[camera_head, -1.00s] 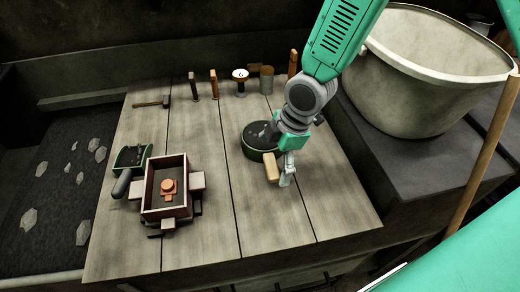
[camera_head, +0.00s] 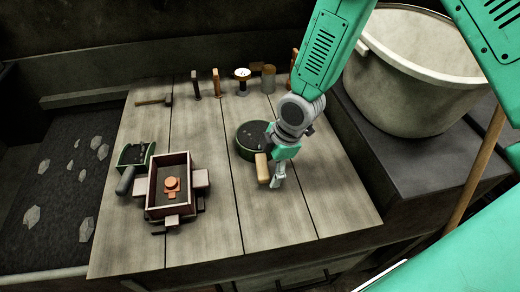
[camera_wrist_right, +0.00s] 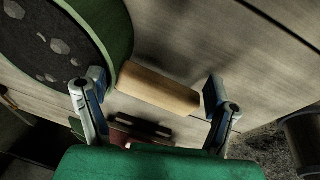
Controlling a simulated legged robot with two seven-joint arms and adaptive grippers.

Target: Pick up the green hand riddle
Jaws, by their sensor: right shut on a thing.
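The green hand riddle (camera_head: 245,150) is a round green-rimmed sieve with dark sand and grey lumps in it and a light wooden handle (camera_head: 262,168) pointing toward the front. It is over the middle of the wooden table; I cannot tell whether it is clear of the boards. My right gripper (camera_head: 275,180) is at the handle. In the right wrist view the fingers (camera_wrist_right: 155,92) are on either side of the handle (camera_wrist_right: 160,88), shut on it, with the green rim (camera_wrist_right: 112,25) beside the left finger. The arm hides part of the riddle's right side. My left gripper is not in view.
A wooden moulding box (camera_head: 183,207) with an orange piece stands left on the table (camera_head: 215,240), beside a green scoop (camera_head: 146,150). Several hand tools line the back edge. A large pale bucket (camera_head: 400,95) stands at right. The table's front is clear.

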